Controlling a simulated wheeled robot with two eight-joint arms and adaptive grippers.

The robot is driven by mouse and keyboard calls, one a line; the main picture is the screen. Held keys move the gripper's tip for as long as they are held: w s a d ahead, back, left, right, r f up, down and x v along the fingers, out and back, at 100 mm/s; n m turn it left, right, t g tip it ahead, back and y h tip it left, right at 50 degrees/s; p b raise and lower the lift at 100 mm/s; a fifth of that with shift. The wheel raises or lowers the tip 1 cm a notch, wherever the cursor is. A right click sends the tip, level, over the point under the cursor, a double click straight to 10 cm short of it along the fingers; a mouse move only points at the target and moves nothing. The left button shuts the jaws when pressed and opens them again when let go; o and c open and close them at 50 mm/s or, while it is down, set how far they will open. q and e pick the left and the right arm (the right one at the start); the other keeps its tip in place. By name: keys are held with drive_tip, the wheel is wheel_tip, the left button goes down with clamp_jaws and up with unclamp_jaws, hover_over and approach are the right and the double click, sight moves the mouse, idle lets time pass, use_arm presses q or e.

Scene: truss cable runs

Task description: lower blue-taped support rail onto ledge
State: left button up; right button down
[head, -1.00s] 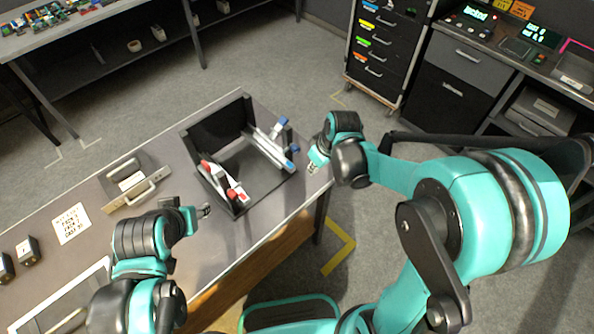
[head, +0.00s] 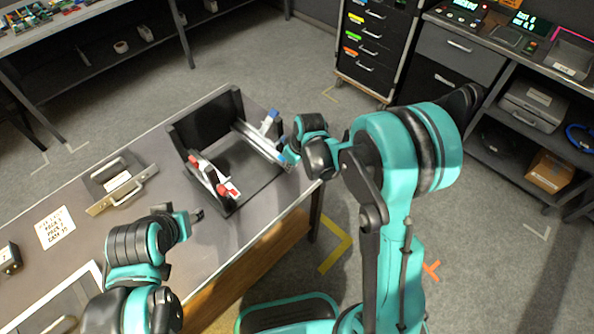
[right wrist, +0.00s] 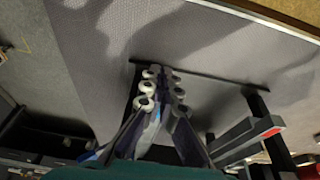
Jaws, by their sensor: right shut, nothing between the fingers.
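The blue-taped support rail (head: 256,138) is a pale bar along the right side of a black open fixture (head: 182,138) on the table. A short blue-tipped piece (head: 270,119) rises near its middle. My right gripper (head: 287,158) is at the rail's near end and partly covers it; I cannot tell whether they touch. In the right wrist view its fingers (right wrist: 160,90) are closed together with nothing between them. A bit of blue tape (right wrist: 92,154) shows beside them. The ledge under the rail cannot be made out. My left gripper (head: 197,215) hovers near the table's front; its opening is unclear.
A red-taped rail (head: 208,178) lies along the fixture's left side; it also shows in the right wrist view (right wrist: 245,145). A grey handled case (head: 120,182) and a printed card (head: 56,228) lie left. A drawer cabinet (head: 372,42) stands behind.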

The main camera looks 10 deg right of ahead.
drive_tip(key=shift+w+a, duration=0.1)
drive_tip(key=shift+w, duration=0.1)
drive_tip(key=shift+w+a, duration=0.5)
drive_tip(key=shift+w, duration=0.3)
drive_tip(key=shift+r, duration=0.15)
